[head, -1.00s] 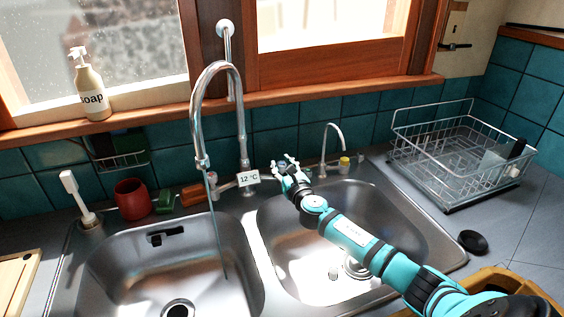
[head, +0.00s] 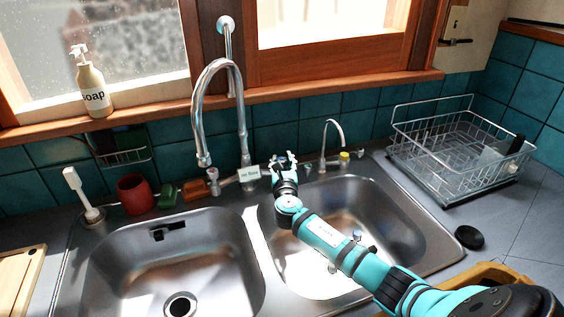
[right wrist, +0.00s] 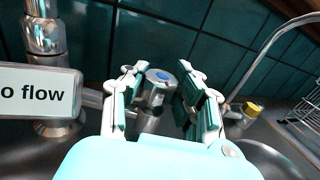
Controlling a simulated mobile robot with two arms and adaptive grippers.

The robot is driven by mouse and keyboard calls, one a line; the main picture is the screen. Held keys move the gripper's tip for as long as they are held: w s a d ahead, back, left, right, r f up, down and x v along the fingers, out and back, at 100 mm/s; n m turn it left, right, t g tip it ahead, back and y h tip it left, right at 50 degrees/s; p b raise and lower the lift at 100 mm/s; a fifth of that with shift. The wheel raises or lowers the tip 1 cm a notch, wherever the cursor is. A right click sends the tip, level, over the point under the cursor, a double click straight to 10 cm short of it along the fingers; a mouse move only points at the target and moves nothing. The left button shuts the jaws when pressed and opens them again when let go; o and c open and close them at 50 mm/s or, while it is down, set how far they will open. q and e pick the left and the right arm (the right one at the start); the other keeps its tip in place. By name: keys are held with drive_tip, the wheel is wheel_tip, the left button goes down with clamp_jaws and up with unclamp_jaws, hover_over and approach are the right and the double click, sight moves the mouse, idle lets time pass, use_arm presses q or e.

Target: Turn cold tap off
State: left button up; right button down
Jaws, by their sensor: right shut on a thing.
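The tall chrome faucet (head: 240,115) stands behind the sink divider, its spout over the left basin. No water stream shows below the spout. A small white label (head: 249,173) at its base reads "no flow" and also shows in the right wrist view (right wrist: 36,93). The cold tap knob (right wrist: 160,77), with a blue cap, sits between the fingers of my right gripper (head: 283,160). The gripper is shut on it, and in the head view the fingers hide the knob. The other tap knob (head: 212,174) is left of the faucet base. My left gripper is out of view.
A small thin faucet (head: 325,145) with a yellow-topped part stands close right of my gripper. The teal tile wall (head: 310,110) is just behind. A wire dish rack (head: 455,150) stands at right. A red cup (head: 133,194) stands at left. Both basins are free.

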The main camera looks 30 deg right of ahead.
drive_tip(key=c, duration=0.9)
unclamp_jaws()
drive_tip(key=shift+c, duration=0.2)
drive_tip(key=shift+s+a, duration=0.1)
drive_tip(key=v, duration=1.1)
drive_tip(key=shift+s+a, duration=0.15)
drive_tip(key=shift+s, duration=0.2)
